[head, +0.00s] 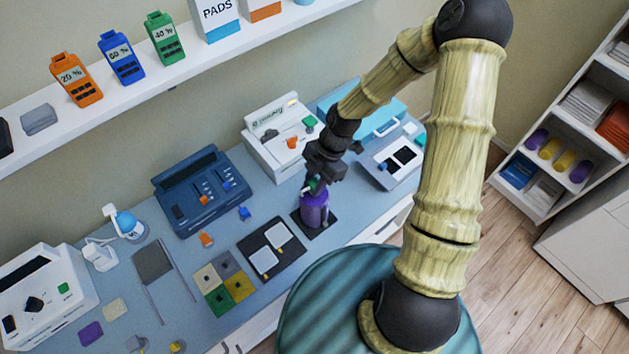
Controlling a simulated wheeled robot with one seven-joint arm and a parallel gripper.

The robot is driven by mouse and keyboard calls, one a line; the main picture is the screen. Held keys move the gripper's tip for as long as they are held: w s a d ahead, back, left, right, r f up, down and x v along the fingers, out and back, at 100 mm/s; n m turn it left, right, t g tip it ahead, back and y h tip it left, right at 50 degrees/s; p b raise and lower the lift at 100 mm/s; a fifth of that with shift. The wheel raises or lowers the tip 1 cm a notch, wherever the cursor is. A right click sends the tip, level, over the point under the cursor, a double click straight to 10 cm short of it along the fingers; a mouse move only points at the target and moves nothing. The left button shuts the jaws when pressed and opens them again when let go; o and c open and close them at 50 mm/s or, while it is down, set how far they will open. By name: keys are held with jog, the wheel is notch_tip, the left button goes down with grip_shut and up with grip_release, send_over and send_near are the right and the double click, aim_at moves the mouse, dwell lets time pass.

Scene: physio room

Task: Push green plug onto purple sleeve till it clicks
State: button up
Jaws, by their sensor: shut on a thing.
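The purple sleeve (315,211) stands upright on a small black mat (325,231) near the front of the blue-grey bench. My gripper (316,183) points down right above the sleeve and is shut on the green plug (311,187). Only a small green part of the plug shows between the dark fingers. The plug is at the top of the sleeve; I cannot tell whether it is touching or seated, because the fingers hide the joint.
A dark blue device (176,196) and a white device (268,158) stand behind. A black pad tray (289,244) and coloured squares (239,287) lie to the left. A grey panel (376,175) lies to the right. A shelf (120,104) runs above the bench.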

jog(key=shift+f+b, duration=0.35)
jog(key=shift+f, duration=0.6)
dwell(2.5)
jog(key=shift+r+p, duration=0.1)
jog(key=shift+p, duration=0.2)
dwell(2.0)
dwell(0.3)
jog(key=o, duration=0.9)
jog(key=shift+c, duration=0.2)
jog(key=shift+r, duration=0.1)
jog(key=shift+r+p, duration=3.15)
jog(key=shift+r, duration=0.3)
